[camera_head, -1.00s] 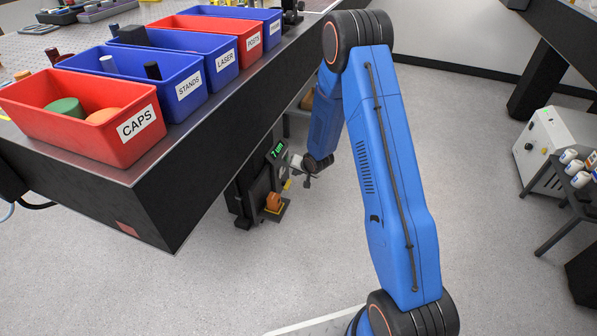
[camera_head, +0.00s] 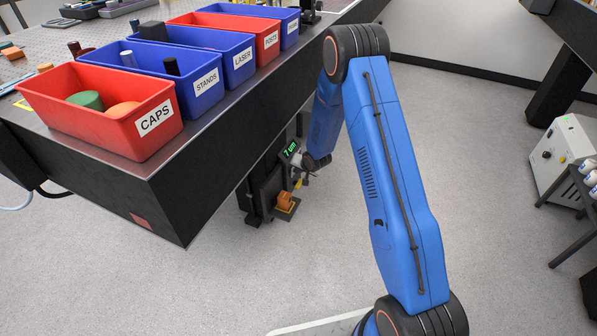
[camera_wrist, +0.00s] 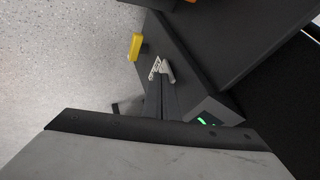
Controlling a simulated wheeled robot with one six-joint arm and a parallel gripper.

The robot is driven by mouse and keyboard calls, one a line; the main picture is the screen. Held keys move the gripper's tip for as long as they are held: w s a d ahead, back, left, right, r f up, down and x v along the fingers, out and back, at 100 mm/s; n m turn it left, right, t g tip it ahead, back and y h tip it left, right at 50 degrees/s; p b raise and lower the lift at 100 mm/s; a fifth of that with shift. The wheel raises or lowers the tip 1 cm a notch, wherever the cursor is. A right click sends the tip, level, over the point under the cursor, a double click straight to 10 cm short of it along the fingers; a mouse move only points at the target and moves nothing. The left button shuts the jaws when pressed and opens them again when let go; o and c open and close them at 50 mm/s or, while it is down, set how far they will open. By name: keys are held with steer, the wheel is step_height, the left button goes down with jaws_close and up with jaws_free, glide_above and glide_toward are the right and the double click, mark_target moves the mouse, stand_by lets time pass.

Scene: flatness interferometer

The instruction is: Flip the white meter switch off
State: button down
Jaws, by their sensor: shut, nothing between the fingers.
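The meter (camera_head: 290,149) is a dark box with a green "7 um" readout, below the bench edge in the head view. Its green readout (camera_wrist: 204,121) also shows in the wrist view, lower right of the fingers. My gripper (camera_wrist: 162,68) is shut and empty, its pale tips together in front of the dark panel. In the head view my gripper (camera_head: 299,180) is small and partly hidden, close beside the meter. A yellow piece (camera_wrist: 136,46) stands left of the tips, apart from them. I cannot make out the white switch clearly from the pale fingertips.
An orange part (camera_head: 285,199) on a yellow-edged base sits low by the meter. The bench (camera_head: 170,205) with red and blue bins overhangs at left. A white cabinet (camera_head: 556,155) stands at right.

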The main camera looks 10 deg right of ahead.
steer(key=shift+w+a, duration=0.15)
steer(key=shift+a, duration=0.05)
steer(key=shift+r, duration=0.25)
steer(key=shift+r, duration=0.65)
steer(key=shift+d, duration=0.1)
